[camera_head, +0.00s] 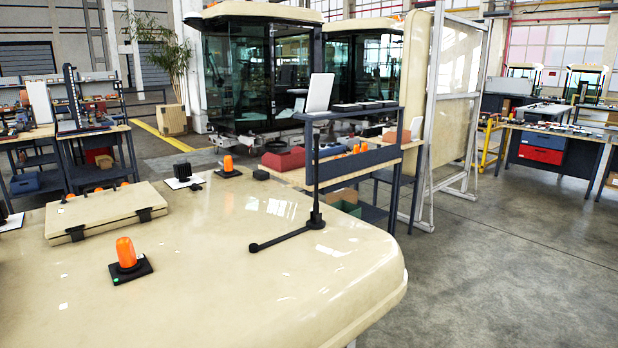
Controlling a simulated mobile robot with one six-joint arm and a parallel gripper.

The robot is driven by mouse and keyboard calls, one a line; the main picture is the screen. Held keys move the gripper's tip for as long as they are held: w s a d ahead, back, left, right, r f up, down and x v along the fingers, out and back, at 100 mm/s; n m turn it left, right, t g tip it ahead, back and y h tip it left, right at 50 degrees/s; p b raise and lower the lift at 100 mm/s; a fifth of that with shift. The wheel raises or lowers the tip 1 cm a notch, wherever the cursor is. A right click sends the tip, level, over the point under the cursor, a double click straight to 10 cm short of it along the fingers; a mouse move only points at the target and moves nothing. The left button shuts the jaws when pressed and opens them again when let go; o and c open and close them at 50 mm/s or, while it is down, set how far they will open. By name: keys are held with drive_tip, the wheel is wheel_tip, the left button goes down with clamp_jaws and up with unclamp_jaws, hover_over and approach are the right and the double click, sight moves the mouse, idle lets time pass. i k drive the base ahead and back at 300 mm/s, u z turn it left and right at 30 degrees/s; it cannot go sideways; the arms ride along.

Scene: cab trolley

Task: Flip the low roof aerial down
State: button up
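A black aerial (316,175) stands upright near the right end of a cream cab roof (220,300) in the head view. Its thin rod rises from a black base (316,220), and the top of the rod shows against the workbench behind. A low black bar (280,239) runs from the base to the left and towards me along the roof, ending in a small rounded tip. I cannot tell whether this bar is a rest for the rod or a separate part. My gripper is not in view.
An orange beacon (126,254) on a black plate stands on the roof at front left. A cream hatch (103,208) lies behind it. Another orange beacon (228,165) stands farther back. A workbench (350,165) stands behind the aerial. Open floor (500,270) lies to the right.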

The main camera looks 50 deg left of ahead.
sight(315, 136)
drive_tip(key=k, duration=0.4)
drive_tip(key=u, duration=0.55)
drive_tip(key=i, duration=0.7)
drive_tip(key=u, duration=1)
drive_tip(key=i, duration=1.1)
drive_tip(key=u, duration=0.45)
drive_tip(key=k, duration=0.45)
drive_tip(key=u, duration=0.85)
drive_tip(key=k, duration=0.65)
drive_tip(key=u, duration=0.4)
